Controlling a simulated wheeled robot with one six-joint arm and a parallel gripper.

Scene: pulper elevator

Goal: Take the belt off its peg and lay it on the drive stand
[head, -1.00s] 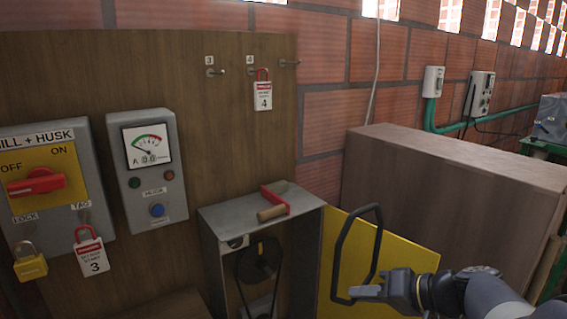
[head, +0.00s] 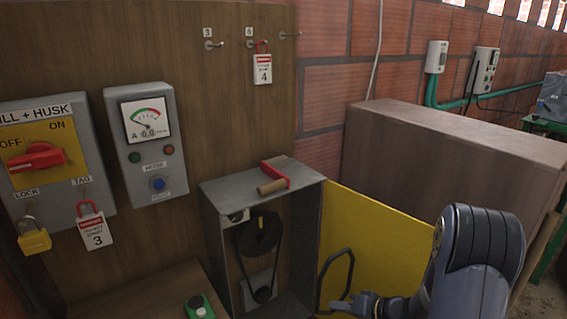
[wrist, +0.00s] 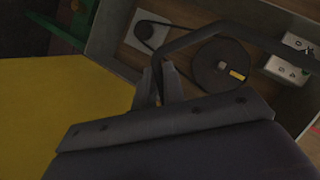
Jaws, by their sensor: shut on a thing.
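The belt (head: 322,283) is a black angular loop held off any peg, low in front of the yellow panel. My gripper (head: 345,306) is shut on its lower part. In the wrist view the belt (wrist: 218,29) rises from between my fingertips (wrist: 160,88) and bends right across the pulleys. The drive stand (head: 235,187) is a grey open-fronted cabinet left of my gripper, with a flat top. A large dark pulley (head: 258,233) and a smaller one below sit inside with a thin dark belt around them. The right-hand wall peg (head: 290,35) is empty.
A red-and-tan tool (head: 275,177) lies on the stand's top. The yellow panel (head: 385,235) stands at its right, before a large brown box (head: 450,150). A green switch box (head: 198,306) is at the lower left. A tag (head: 262,68) hangs from peg 4.

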